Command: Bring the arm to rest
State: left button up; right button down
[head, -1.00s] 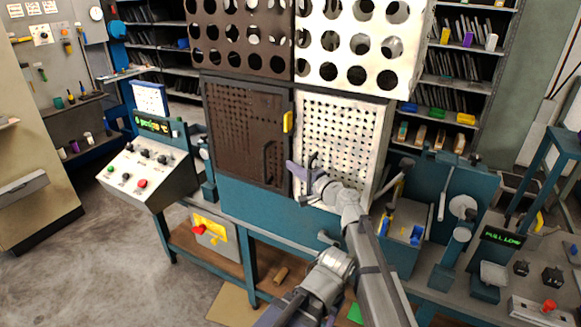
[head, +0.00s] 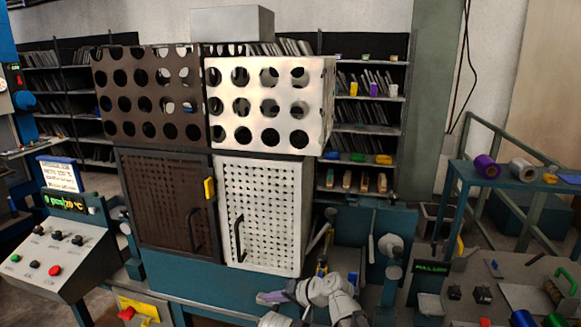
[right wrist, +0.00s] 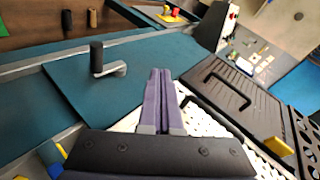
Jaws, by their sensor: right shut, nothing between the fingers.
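My right gripper (head: 270,298) is low in the head view, in front of the teal base of the press cabinet and below its white perforated door (head: 262,180). In the right wrist view its two purple fingers (right wrist: 158,95) lie together, shut with nothing between them. Teal panels and the white perforated door show behind the fingers there. The right arm comes in from the bottom edge. My left gripper is in neither view.
A brown perforated door (head: 160,205) with a yellow latch (head: 209,188) stands beside the white door. A control console (head: 55,255) is at left. A bench with a green display (head: 432,267) is at right. A lever with a black knob (right wrist: 97,58) is near the gripper.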

jog(key=s+d+f+g+h, duration=0.1)
jog(key=s+d+f+h, duration=0.2)
jog(key=s+d, duration=0.35)
jog(key=s+d+f+n+g+h, duration=0.1)
jog(key=s+d+f+g+h, duration=0.2)
jog(key=d, duration=0.6)
jog(key=s+d+f+h, duration=0.4)
jog(key=s+d, duration=0.1)
jog(key=d, duration=0.3)
jog(key=s+a+n+g+h, duration=0.1)
jog(key=s+a+n, duration=0.3)
jog(key=a, duration=0.7)
jog(key=shift+s+r, duration=0.15)
jog(key=shift+s, duration=0.8)
